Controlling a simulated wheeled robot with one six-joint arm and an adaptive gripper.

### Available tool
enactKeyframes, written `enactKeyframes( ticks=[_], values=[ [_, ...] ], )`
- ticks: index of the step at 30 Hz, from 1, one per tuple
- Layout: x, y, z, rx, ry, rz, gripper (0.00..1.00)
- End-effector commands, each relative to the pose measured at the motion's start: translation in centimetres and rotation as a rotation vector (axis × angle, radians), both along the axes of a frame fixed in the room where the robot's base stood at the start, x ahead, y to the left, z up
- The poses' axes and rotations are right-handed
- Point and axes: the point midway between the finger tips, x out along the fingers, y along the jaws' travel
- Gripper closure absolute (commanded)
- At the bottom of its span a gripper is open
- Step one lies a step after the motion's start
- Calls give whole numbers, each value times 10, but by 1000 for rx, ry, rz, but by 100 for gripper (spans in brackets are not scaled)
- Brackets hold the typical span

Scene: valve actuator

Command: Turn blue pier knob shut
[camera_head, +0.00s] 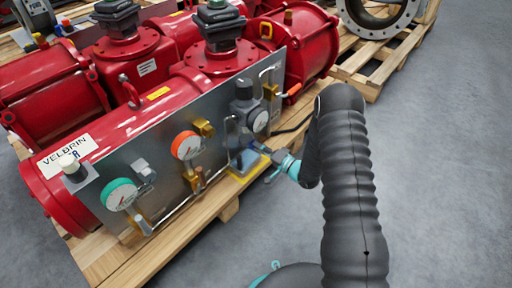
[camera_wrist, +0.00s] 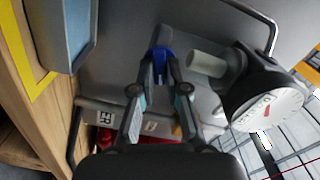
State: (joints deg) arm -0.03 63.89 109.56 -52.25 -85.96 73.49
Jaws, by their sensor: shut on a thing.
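In the wrist view a small blue knob (camera_wrist: 160,65) sits between the fingertips of my gripper (camera_wrist: 160,78). The two fingers close on it from both sides, and only part of its blue surface shows. A pale cylindrical stub (camera_wrist: 206,64) and a dark-bodied gauge with a white dial (camera_wrist: 266,108) are just to the right of the fingers. In the head view my arm reaches in from the right to the panel's right end. The knob cannot be made out there.
A grey panel (camera_head: 140,158) with several gauges stands before red actuators (camera_head: 120,125) on a wooden pallet (camera_head: 112,262). A grey-blue box (camera_wrist: 76,32) is close to the left of my fingers. A bent metal handle (camera_wrist: 270,28) is at upper right. The floor at right is clear.

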Motion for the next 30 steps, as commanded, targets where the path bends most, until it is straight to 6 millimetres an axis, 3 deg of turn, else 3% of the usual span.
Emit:
enactKeyframes(
  ticks=[15,30],
  values=[
    [2,-3,-1,205,265,-10,100],
    [2,-4,-2,244,312,-11,100]
  ],
)
